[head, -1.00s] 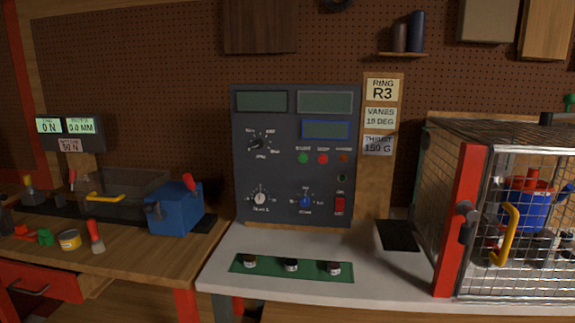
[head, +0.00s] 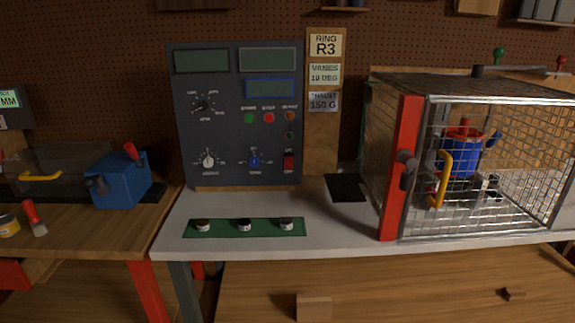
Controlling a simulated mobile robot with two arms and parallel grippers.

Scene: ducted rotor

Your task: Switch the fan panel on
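The dark fan panel (head: 222,140) stands upright at the back of the white bench, left of centre in the head view. Its red power switch (head: 289,162) is at its lower right, with small lettering above and below it; I cannot tell its position for sure. The panel's display windows (head: 268,60) look dark and blank. Green, red and orange buttons sit in a row at mid-height, with a dark green round lamp (head: 290,135) below them. Three knobs are on the panel, one with a blue cap. Neither of my grippers is in view.
A wire-mesh cage (head: 480,150) with a red post and yellow handle holds a blue ducted rotor (head: 460,160) at right. A green mat (head: 262,230) with three small pots lies before the panel. A black pad (head: 345,188) and a blue box (head: 120,180) flank the panel.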

